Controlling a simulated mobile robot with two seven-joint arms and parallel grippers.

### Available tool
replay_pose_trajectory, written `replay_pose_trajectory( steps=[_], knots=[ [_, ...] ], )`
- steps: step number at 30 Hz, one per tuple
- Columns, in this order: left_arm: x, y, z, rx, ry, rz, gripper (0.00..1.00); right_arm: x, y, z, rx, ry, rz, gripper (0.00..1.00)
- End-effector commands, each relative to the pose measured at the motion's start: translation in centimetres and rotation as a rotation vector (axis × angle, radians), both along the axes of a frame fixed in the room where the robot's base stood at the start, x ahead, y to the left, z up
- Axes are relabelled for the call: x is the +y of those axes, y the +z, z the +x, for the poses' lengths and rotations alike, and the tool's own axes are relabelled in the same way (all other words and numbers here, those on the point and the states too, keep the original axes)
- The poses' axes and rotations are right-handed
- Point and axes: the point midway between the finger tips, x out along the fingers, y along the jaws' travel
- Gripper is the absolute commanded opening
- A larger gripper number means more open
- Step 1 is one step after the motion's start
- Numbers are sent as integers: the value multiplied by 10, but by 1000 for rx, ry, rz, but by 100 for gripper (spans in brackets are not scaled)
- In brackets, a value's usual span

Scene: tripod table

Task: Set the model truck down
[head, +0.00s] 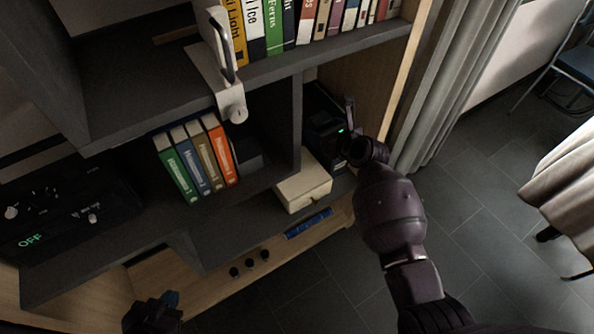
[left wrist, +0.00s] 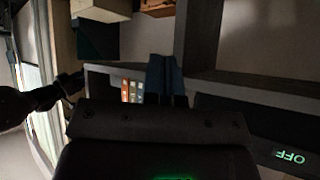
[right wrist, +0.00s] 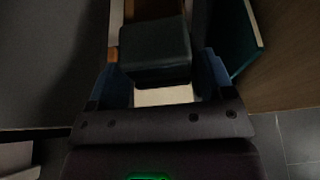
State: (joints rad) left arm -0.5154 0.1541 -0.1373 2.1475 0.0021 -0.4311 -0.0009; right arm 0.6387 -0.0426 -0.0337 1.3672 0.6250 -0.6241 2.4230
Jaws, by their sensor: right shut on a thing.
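My right gripper (head: 332,122) reaches into the dark compartment at the right end of the shelf unit. In the right wrist view its two blue fingers (right wrist: 163,85) stand apart on either side of a dark block with a pale part below it, apparently the model truck (right wrist: 155,50). In the head view the truck cannot be made out in the shadow. Whether it touches the shelf floor cannot be told. My left gripper (head: 165,302) is low at the bottom left, its fingers (left wrist: 165,75) close together with nothing visible between them.
Several binders (head: 195,160) stand on the middle shelf, beside a dark box (head: 248,152) and the upright divider (head: 297,120). A cream box (head: 303,190) lies near the compartment. Books (head: 290,25) and a metal bookend (head: 222,75) stand above. A black device (head: 70,215) reads OFF.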

Motion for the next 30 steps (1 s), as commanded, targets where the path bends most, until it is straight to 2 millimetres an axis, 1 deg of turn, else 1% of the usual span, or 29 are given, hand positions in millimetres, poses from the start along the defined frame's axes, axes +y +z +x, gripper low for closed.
replay_pose_trajectory(
  steps=[1,5,8,12,16,21,24,27,30],
  knots=[
    [1,-1,-1,3,-1,2,0,4,-4,3,-1,1,0,42],
    [2,-4,-2,9,-3,4,0,8,-14,7,-1,4,0,42],
    [2,-13,-7,26,-5,6,0,8,-33,6,5,5,-2,42],
    [3,-33,-17,67,-6,9,0,8,-69,4,12,4,-2,42],
    [4,-48,-21,95,-12,16,0,7,-98,4,13,4,-3,42],
    [0,-49,-11,68,-42,35,0,8,-134,3,12,4,-2,42],
    [-3,-48,-6,51,-62,51,0,7,-152,4,11,5,-2,42],
    [-5,-46,1,33,-78,62,0,7,-164,4,8,4,-1,42],
    [-7,-41,5,14,-88,70,0,8,-167,6,2,4,-1,42]
  ],
)
